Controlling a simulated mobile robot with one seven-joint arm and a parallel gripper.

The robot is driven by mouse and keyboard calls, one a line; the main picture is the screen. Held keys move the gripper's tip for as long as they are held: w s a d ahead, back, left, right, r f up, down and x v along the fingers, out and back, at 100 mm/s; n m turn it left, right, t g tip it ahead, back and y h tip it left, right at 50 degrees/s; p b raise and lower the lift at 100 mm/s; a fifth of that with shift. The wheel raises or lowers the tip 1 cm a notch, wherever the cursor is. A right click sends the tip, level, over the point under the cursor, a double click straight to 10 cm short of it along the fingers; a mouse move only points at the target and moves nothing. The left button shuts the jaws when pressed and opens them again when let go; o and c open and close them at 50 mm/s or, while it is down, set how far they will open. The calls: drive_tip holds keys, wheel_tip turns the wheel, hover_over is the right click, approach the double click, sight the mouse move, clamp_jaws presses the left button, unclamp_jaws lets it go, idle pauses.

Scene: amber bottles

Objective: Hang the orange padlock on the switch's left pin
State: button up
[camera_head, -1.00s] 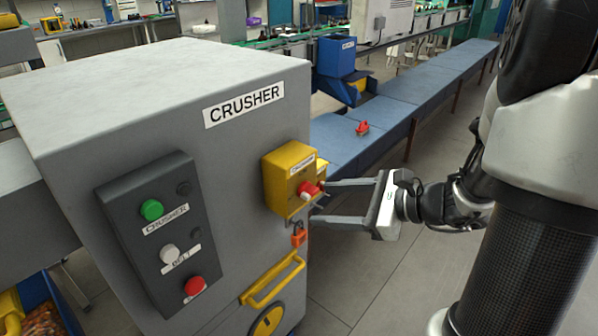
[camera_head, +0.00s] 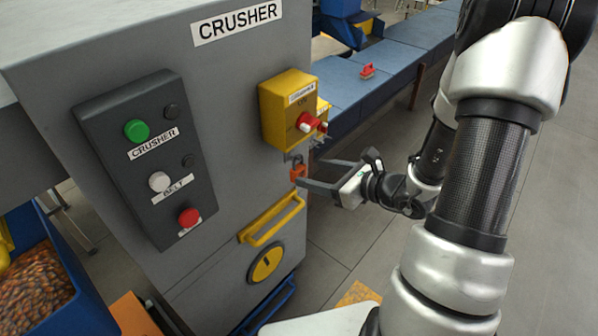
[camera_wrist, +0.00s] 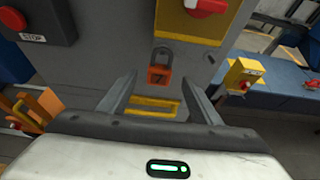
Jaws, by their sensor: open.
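The orange padlock (camera_head: 298,174) hangs with its grey shackle up on the crusher's grey front, below the yellow switch box. It also shows in the wrist view (camera_wrist: 158,76), ahead of the fingers. The switch (camera_head: 285,112) is a yellow box with a red knob; its lower part shows at the top of the wrist view (camera_wrist: 190,25). Its left pin cannot be made out clearly. My gripper (camera_head: 311,172) is open at about the padlock's height, just to its right. In the wrist view the padlock appears between the two fingers (camera_wrist: 160,84), and I see no grip on it.
A yellow handle (camera_head: 272,219) sticks out below the padlock, above a round yellow disc (camera_head: 267,264). A dark button panel (camera_head: 145,160) is to the left. A blue conveyor (camera_head: 345,92) bearing a small red object (camera_head: 367,71) runs behind. Open floor lies right of the crusher.

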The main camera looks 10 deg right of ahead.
sight(299, 168)
drive_tip(key=x, duration=0.6)
drive_tip(key=shift+w+a+f+b, duration=0.1)
drive_tip(key=shift+w+a+b, duration=0.15)
drive_tip(key=shift+w+b, duration=0.1)
drive_tip(key=c, duration=1.2)
drive_tip(key=shift+w+a, duration=0.4)
drive_tip(key=shift+w, duration=0.1)
drive_tip(key=o, duration=1.2)
